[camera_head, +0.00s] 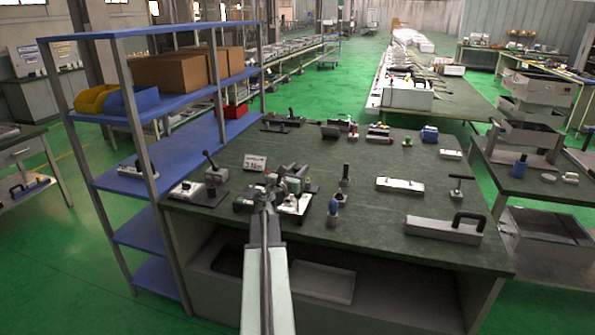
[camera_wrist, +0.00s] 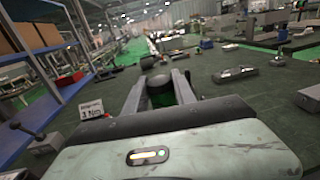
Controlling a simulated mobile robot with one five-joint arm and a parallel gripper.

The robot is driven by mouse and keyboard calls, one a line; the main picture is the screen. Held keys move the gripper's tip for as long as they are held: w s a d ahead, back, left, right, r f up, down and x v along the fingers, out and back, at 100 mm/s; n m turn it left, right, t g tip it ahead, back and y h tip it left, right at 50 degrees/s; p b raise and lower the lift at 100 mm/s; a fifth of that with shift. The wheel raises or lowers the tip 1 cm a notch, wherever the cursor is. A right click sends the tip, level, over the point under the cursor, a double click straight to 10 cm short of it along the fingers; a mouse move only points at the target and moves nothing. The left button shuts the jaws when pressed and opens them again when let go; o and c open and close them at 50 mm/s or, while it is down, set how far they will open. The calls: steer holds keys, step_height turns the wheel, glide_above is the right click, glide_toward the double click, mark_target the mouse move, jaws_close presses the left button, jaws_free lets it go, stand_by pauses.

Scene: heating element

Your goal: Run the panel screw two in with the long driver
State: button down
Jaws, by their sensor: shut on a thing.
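My gripper (camera_head: 268,197) is over the left middle of the dark green workbench (camera_head: 390,160). In the wrist view its two grey fingers (camera_wrist: 158,88) stand on either side of a dark green, rounded thing (camera_wrist: 160,96), which looks like a driver handle. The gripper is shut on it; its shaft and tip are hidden. A pale panel unit (camera_head: 295,205) with dark parts sits right beside the gripper. I cannot make out screw two. A small sign (camera_head: 255,162) reading 3 Nm stands behind the gripper; it also shows in the wrist view (camera_wrist: 91,108).
A blue shelf rack (camera_head: 135,182) stands left of the bench. A blue-handled tool (camera_head: 333,212) and an upright dark tool (camera_head: 345,177) stand right of the gripper. A grey block with a black handle (camera_head: 445,229) lies front right. Bare bench lies between them.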

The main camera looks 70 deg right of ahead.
steer(key=shift+f+b, duration=0.8)
stand_by(1.4)
stand_by(0.5)
step_height(320, 180, up, 5)
steer(key=p, duration=0.5)
steer(key=shift+r, duration=0.15)
